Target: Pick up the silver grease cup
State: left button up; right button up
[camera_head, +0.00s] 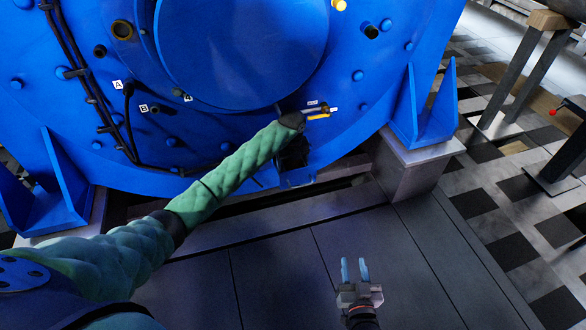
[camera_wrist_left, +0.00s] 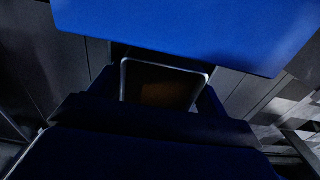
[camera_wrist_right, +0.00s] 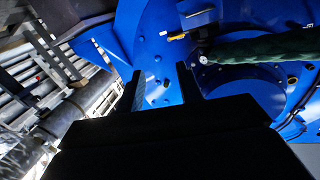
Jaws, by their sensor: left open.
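I cannot make out the silver grease cup for certain. Small silver and yellow fittings (camera_head: 320,113) show on the lower face of the blue motor (camera_head: 240,50), just right of my left wrist. A yellow fitting (camera_wrist_right: 177,37) also shows in the right wrist view. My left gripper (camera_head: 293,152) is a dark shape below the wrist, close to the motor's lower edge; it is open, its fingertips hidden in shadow. In the left wrist view I see no cup. My right gripper (camera_head: 354,270) is open and empty above the grey platform, with both fingers (camera_wrist_right: 162,85) apart.
Labels A (camera_head: 118,85) and B (camera_head: 143,108) mark plugs on the motor's left side. A blue mounting foot (camera_head: 425,110) stands right of my left wrist. The grey platform (camera_head: 280,270) is clear around my right gripper. Metal stands (camera_head: 515,80) are at the right.

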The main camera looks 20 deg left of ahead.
pick_arm(q)
jog(key=c, duration=0.6)
jog(key=shift+r, duration=0.1)
